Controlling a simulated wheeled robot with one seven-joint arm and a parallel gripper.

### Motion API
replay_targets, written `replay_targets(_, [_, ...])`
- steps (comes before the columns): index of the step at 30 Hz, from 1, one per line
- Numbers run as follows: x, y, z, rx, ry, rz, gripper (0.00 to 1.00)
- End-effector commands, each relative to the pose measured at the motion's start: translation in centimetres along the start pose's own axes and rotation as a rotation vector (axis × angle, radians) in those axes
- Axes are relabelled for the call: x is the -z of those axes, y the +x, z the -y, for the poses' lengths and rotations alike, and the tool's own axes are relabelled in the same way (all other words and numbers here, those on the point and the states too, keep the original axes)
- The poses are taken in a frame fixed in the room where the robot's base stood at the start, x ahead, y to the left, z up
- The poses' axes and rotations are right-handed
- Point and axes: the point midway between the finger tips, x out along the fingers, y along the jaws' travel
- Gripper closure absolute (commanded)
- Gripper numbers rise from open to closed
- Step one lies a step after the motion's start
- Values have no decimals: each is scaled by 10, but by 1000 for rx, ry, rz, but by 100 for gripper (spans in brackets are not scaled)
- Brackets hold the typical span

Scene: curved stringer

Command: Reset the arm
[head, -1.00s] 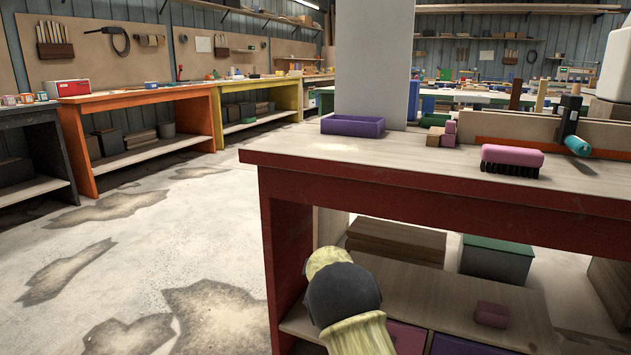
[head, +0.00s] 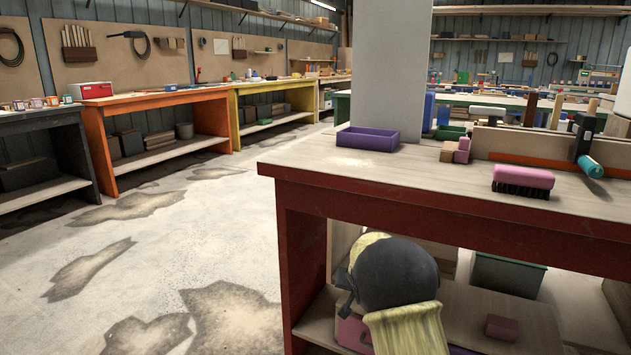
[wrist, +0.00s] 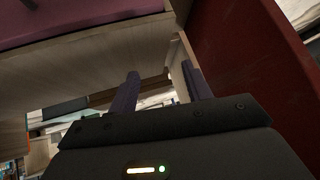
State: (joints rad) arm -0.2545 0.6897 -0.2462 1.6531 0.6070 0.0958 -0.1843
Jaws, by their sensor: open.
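My gripper (wrist: 161,83) is open in the wrist view. Its two dark purple fingers stand apart, and nothing is seen between them. A red panel (wrist: 235,60) is close on the right of the fingers, and a pale wooden surface (wrist: 75,75) is on the left. I cannot tell whether the fingers touch either. In the head view my arm, with a dark round joint and pale yellow links, is in front of the red workbench (head: 303,255), at the height of its lower shelf. The gripper itself cannot be made out there.
On the bench top are a purple tray (head: 368,140), a pink brush (head: 523,181) and a teal cylinder (head: 590,166). A pink block (head: 502,327) lies on the lower shelf (head: 465,315). Open floor (head: 220,235) spreads to the left, before the orange bench (head: 155,100).

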Motion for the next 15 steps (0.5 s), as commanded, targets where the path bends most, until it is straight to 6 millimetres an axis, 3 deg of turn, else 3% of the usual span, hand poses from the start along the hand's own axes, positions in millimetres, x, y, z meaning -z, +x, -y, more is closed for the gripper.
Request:
replay_targets(1, [6, -38, -4, 1, -4, 35, 51])
replay_targets(8, [-27, -158, -30, 2, -65, 204, 51])
replay_targets(12, [-54, -230, -48, -4, -115, 300, 51])
replay_targets(15, [-75, -274, -59, -12, -152, 358, 51])
